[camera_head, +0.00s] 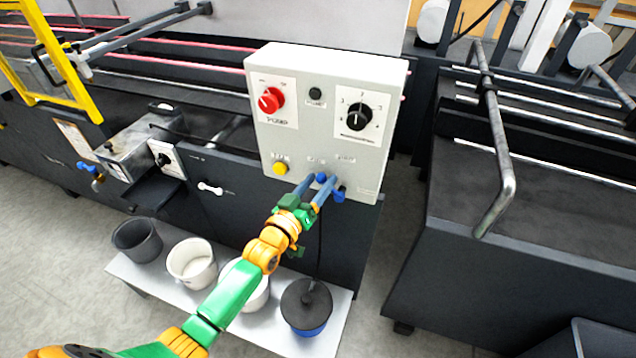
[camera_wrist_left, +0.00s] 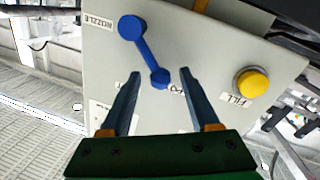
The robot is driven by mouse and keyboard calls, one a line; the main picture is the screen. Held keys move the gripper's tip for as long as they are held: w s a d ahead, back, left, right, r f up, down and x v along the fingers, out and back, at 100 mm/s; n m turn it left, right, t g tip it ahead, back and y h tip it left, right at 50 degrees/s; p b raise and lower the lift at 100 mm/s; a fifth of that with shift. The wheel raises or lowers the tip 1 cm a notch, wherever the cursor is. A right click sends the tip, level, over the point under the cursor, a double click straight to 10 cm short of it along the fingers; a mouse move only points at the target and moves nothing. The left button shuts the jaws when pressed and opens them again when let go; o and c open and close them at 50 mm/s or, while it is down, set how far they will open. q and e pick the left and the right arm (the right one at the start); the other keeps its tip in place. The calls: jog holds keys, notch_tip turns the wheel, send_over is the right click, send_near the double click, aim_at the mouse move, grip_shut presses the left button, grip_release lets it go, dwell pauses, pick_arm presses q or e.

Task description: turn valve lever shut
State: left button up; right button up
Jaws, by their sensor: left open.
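A grey control box (camera_head: 325,120) carries a blue lever, which shows best in the left wrist view (camera_wrist_left: 143,50). There the lever runs from a round end beside the NOZZLE label to a smaller end close to a partly hidden label. My left gripper (camera_head: 318,184) is at the lower front of the box. In the wrist view my left gripper (camera_wrist_left: 157,84) is open, and the lever's smaller end lies between its fingertips in the picture. I cannot tell if either finger touches it. In the head view the fingers partly hide the lever. My right gripper is not in view.
A yellow FILL button (camera_head: 280,168) sits beside the lever on the box. A red PUMP knob (camera_head: 271,100) and a black dial (camera_head: 358,116) are above. A blue-handled tap (camera_head: 86,168) is on the far left. Several pots stand on a bench (camera_head: 150,287) below.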

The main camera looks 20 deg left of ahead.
pick_arm(q)
grip_shut()
dwell(1.3)
